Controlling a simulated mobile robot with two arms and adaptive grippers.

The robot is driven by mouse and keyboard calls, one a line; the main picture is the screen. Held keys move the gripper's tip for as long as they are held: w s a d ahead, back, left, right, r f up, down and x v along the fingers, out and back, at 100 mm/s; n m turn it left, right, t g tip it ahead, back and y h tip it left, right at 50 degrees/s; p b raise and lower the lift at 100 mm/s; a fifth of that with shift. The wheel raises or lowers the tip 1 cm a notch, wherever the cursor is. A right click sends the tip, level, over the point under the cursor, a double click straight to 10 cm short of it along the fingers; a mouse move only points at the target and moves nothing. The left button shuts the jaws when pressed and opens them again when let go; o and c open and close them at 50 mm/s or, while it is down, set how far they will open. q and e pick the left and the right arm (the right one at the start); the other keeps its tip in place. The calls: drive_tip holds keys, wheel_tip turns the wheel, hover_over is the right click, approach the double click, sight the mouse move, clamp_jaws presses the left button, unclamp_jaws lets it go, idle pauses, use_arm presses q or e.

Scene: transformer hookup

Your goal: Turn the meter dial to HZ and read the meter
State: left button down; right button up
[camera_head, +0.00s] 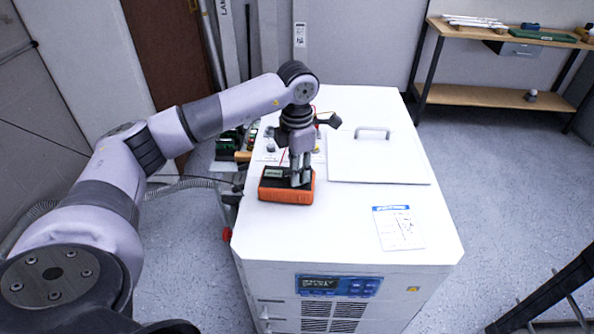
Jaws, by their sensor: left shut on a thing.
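The orange and black meter (286,190) lies on the white top of the cabinet (300,235), near its left edge. A small pale display shows at the left of its face, too small to read. My left gripper (299,182) points straight down onto the meter's face, right of the display. It is shut on the meter dial, which the fingers hide, so its setting cannot be told. My right gripper is not in view.
A white lid with a handle (372,133) lies behind and right of the meter. A printed sheet (398,227) lies at the front right. Small parts and leads sit behind the meter. A wooden workbench (500,35) stands at the back right.

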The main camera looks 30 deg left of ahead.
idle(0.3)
use_arm(q)
drive_tip(key=c, duration=1.4)
unclamp_jaws()
drive_tip(key=shift+c, duration=0.2)
wheel_tip(320, 180, up, 12)
